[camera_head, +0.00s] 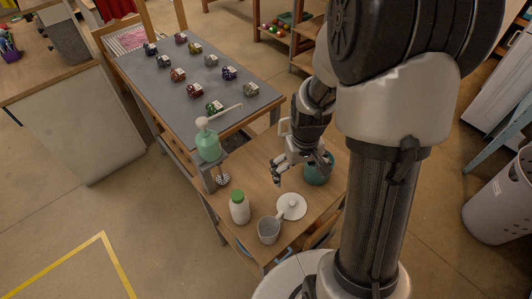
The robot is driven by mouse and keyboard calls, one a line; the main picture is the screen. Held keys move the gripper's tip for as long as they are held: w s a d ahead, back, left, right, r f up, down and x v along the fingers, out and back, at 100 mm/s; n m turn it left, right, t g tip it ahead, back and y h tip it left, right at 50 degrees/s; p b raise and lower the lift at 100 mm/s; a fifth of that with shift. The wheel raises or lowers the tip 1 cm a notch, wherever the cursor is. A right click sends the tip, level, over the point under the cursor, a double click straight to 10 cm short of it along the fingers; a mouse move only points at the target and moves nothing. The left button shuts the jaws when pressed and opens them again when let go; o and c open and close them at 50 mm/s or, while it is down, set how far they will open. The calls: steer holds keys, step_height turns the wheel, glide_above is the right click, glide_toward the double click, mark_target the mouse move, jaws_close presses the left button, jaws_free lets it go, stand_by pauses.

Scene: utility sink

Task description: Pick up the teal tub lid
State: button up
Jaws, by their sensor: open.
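A round teal object (316,175) sits on the small wooden table, close by my gripper's right finger. I cannot tell whether it is the tub, its lid or both, as my gripper covers part of it. My gripper (301,174) is open and points down over the table. Its left finger hangs over wood left of the teal object. I cannot tell whether the right finger touches the teal object. No object shows between the fingers.
On the small table (262,160) stand a white knobbed lid (292,207), a grey cup (269,231), a green-capped white bottle (239,208) and a whisk-like tool (223,179). A green pump bottle (207,145) stands behind. A grey-topped table (180,92) holds several small items.

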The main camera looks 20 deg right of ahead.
mark_target(293, 203)
step_height(293, 203, down, 18)
steer(key=b, duration=0.7)
steer(key=shift+w+f, duration=0.1)
steer(key=shift+f, duration=0.15)
steer(key=shift+r, duration=0.1)
steer(key=shift+c, duration=0.5)
steer(key=c, duration=1.2)
steer(key=shift+a, duration=0.1)
jaws_close()
steer(key=shift+s, duration=0.2)
